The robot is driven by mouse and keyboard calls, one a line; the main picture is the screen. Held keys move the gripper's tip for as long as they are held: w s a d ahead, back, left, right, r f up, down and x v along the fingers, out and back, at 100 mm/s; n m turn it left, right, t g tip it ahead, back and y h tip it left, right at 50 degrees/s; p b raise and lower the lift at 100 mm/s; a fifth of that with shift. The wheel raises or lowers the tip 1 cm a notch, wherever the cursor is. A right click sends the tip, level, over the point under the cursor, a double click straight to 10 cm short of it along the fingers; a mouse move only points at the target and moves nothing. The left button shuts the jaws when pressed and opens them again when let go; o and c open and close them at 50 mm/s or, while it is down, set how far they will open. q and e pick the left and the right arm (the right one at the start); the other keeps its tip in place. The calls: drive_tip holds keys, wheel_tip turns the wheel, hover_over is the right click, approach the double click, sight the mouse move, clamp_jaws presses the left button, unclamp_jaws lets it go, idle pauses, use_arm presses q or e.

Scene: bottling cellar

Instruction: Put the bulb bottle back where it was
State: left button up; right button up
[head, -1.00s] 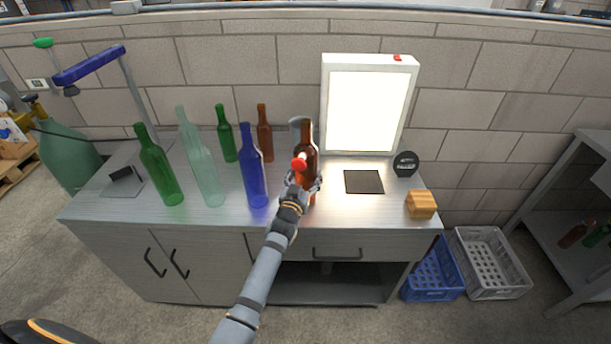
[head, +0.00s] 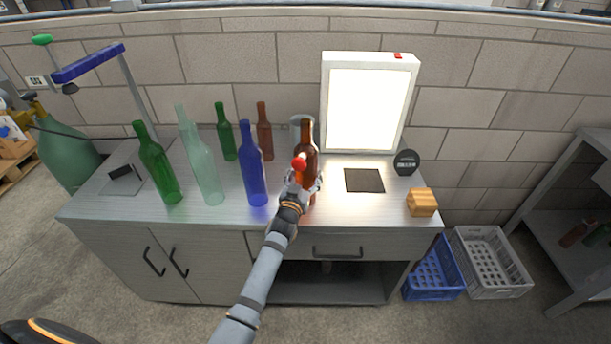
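The brown bottle (head: 308,137) stands upright at the front middle of the steel counter (head: 225,219); I take it as the bulb bottle. My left gripper (head: 303,183) is around its lower body and looks shut on it, hiding part of it. A round red thing (head: 299,163) shows in front of the bottle; I cannot tell what it belongs to. Whether the bottle's base touches the counter is hard to see. My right gripper is not in view.
Left of it stand a blue bottle (head: 253,175), a pale green bottle (head: 205,173), green bottles (head: 160,175) (head: 226,143) and another brown bottle (head: 265,139). A lit panel (head: 365,110), dark pad (head: 364,180), black round object (head: 405,163) and wooden block (head: 421,202) are right.

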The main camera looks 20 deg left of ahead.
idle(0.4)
use_arm(q)
drive_tip(key=o, duration=1.8)
drive_tip(key=shift+o, duration=0.6)
drive_tip(key=shift+s+f, duration=0.1)
drive_tip(key=shift+f, duration=0.25)
drive_tip(key=shift+s+r+p, duration=0.15)
drive_tip(key=shift+s+p, duration=0.05)
drive_tip(key=shift+s, duration=0.55)
drive_tip(key=shift+s+r+p, duration=0.1)
drive_tip(key=shift+s+p, duration=0.1)
drive_tip(key=shift+s, duration=0.55)
drive_tip(key=p, duration=0.3)
approach(303, 183)
drive_tip(key=shift+a+r, duration=0.1)
